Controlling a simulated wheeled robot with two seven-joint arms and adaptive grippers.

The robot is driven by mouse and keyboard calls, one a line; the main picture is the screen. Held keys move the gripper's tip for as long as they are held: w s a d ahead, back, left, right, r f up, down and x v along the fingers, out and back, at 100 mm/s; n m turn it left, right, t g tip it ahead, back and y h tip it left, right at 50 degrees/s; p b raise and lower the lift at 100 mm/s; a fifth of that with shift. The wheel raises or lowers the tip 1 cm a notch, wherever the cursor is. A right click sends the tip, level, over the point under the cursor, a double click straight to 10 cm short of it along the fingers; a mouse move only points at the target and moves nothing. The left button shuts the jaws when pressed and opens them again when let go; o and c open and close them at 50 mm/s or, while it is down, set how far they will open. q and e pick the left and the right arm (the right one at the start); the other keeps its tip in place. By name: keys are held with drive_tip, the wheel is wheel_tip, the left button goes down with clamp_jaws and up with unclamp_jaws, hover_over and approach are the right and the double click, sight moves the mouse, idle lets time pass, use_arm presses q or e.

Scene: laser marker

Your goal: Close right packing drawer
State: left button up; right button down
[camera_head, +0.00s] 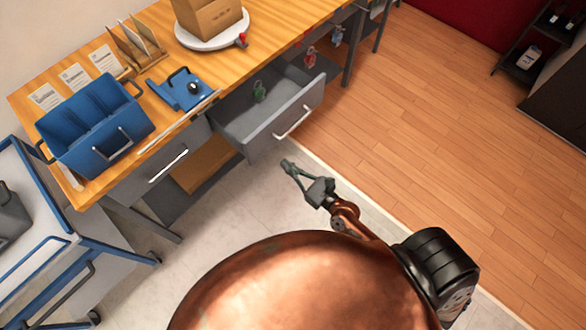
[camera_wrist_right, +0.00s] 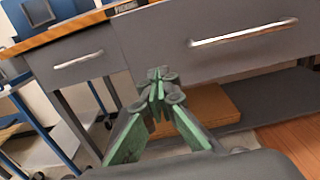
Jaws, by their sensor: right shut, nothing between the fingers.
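The right packing drawer (camera_head: 262,134) is a grey drawer pulled out from under the wooden workbench, with a pale bar handle (camera_head: 294,122) on its front. My right gripper (camera_head: 286,164) is shut and empty, in front of and below the drawer front, apart from the handle. In the wrist view, the green-padded fingers (camera_wrist_right: 157,82) meet below the drawer front. My left gripper does not show.
A second grey drawer (camera_head: 160,166) to the left is shut. The bench (camera_head: 150,50) holds a blue bin (camera_head: 92,122), a blue device (camera_head: 182,90) and a cardboard box (camera_head: 209,16). A blue-framed cart (camera_head: 85,248) stands at the left. Floor (camera_head: 450,150) at the right is clear.

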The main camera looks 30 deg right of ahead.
sight(262, 145)
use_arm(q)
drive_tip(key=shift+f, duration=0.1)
use_arm(e)
drive_tip(key=x, duration=0.9)
drive_tip(key=shift+w+f, duration=0.1)
drive_tip(key=shift+w+a, duration=0.1)
